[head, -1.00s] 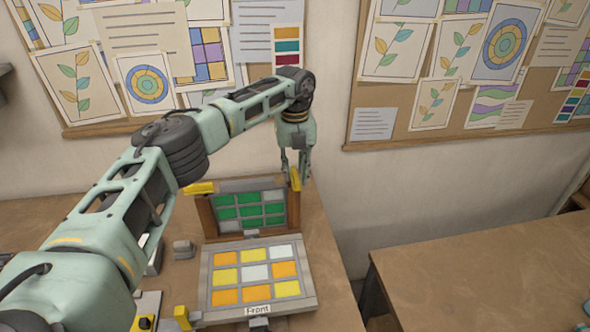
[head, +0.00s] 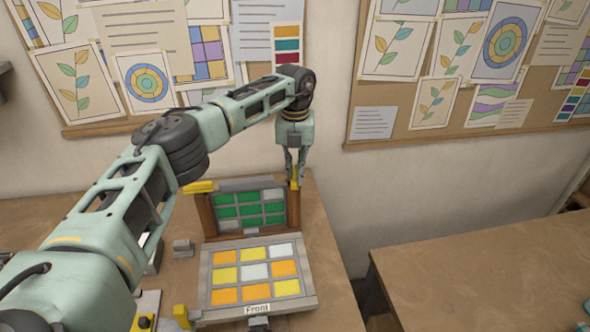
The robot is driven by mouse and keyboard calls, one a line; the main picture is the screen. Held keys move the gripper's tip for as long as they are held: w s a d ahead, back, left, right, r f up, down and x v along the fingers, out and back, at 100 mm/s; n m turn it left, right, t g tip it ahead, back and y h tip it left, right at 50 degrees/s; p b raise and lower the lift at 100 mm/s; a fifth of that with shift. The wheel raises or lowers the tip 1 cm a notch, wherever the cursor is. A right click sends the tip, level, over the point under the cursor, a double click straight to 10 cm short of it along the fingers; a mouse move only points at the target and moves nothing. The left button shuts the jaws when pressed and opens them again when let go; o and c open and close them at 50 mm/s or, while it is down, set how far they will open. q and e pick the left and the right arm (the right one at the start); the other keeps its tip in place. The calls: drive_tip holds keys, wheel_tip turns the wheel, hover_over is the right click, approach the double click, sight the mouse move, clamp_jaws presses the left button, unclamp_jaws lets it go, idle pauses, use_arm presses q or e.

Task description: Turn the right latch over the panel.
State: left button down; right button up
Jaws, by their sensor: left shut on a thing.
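The upright panel (head: 248,211) has green and pale grey panes and stands in a wooden frame (head: 209,222) on the left table. The right latch (head: 295,183) is a small yellow piece at the frame's top right corner; it points upward, not across the panel. My left gripper (head: 295,174) reaches down from above and is shut on the right latch, its fingers partly covering it. The left latch (head: 199,187) is yellow and lies roughly sideways at the frame's top left corner. My right gripper is not in view.
A grey-framed panel with yellow, orange and white panes (head: 254,271), labelled Front, lies before the upright one. A small grey block (head: 182,246) sits left of it. The wall is close behind. A second table (head: 480,270) stands right, across a gap.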

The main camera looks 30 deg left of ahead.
use_arm(q)
drive_tip(key=m, duration=0.4)
drive_tip(key=shift+m, duration=0.3)
drive_tip(key=m, duration=0.3)
drive_tip(key=shift+r+m+b, duration=0.1)
drive_tip(key=shift+m+b, duration=0.2)
drive_tip(key=m, duration=0.4)
drive_tip(key=shift+m, duration=1.7)
drive_tip(key=c, duration=1.8)
unclamp_jaws()
drive_tip(key=shift+c, duration=0.2)
